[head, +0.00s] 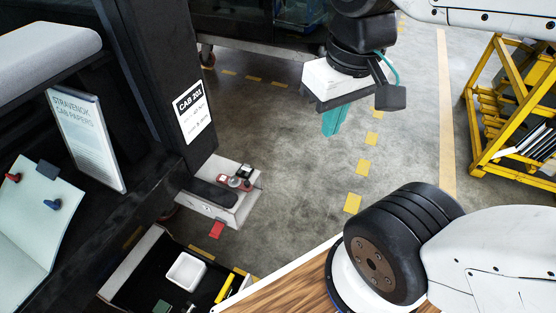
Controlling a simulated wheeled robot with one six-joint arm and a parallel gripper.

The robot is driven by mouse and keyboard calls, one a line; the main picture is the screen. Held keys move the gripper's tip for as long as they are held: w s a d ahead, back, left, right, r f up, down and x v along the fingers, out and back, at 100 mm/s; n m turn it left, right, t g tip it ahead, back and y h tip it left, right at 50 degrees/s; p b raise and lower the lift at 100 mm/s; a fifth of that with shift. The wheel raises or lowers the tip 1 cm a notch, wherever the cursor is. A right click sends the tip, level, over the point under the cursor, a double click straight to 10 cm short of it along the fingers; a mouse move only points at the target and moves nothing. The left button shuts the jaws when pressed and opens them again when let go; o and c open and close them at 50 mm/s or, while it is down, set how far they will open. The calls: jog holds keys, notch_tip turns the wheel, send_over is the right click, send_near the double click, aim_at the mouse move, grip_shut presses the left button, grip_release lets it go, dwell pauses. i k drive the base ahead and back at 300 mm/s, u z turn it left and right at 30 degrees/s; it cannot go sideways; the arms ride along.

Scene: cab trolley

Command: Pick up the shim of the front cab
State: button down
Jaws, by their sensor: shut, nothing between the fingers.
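My gripper (333,121) hangs at the upper middle of the head view, with its teal fingers closed together and nothing seen between them. It is above bare floor, to the right of the cab's dark pillar and apart from everything. A pale step (243,208) juts from the foot of the pillar, with a dark pad on it. A small red and dark object (236,181) sits at the step's far side. A red block (217,230) shows at the step's near lower edge. I cannot tell which piece is the shim.
A "CAB 201" sign (194,112) is on the pillar. A dark open tray (136,272) below holds a white box (186,271) and a yellow item (224,288). A yellow rack (501,110) stands at right. The floor between is clear.

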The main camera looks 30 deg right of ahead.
aim_at(246, 168)
jog(key=z, duration=0.05)
jog(key=k, duration=1.05)
jog(key=z, duration=1.2)
jog(key=i, duration=1.35)
jog(key=u, duration=0.4)
jog(key=i, duration=0.5)
jog(key=u, duration=0.4)
